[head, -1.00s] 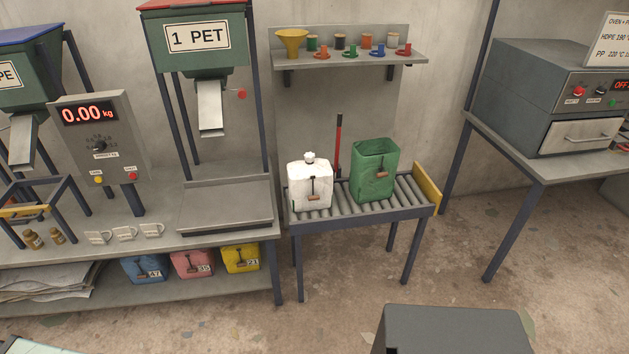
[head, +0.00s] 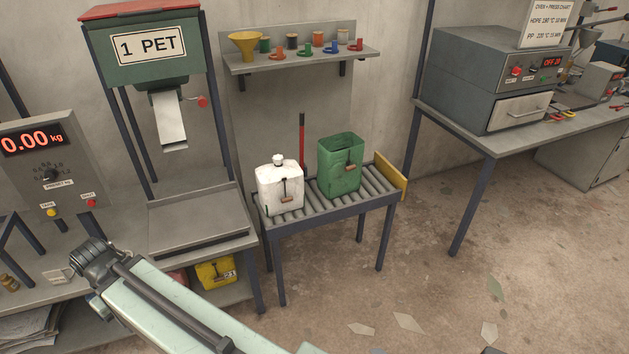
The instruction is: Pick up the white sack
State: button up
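The white sack (head: 277,190) stands upright on the left part of a small roller conveyor (head: 338,213). It has a tied top and a brown handle on its front. A green open-topped sack (head: 340,167) stands to its right on the same rollers. My pale green arm reaches in from the bottom of the head view, left of the conveyor and apart from the white sack. My gripper's fingers cannot be made out at the arm's end.
Left of the conveyor is a bench (head: 198,218) with a scale (head: 43,165) and a hopper marked 1 PET (head: 150,45). An oven (head: 490,80) stands on a table at right. The floor in front is mostly clear.

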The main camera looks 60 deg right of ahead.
aim_at(270, 178)
jog(key=z, duration=0.25)
jog(key=i, duration=1.5)
jog(key=u, duration=0.1)
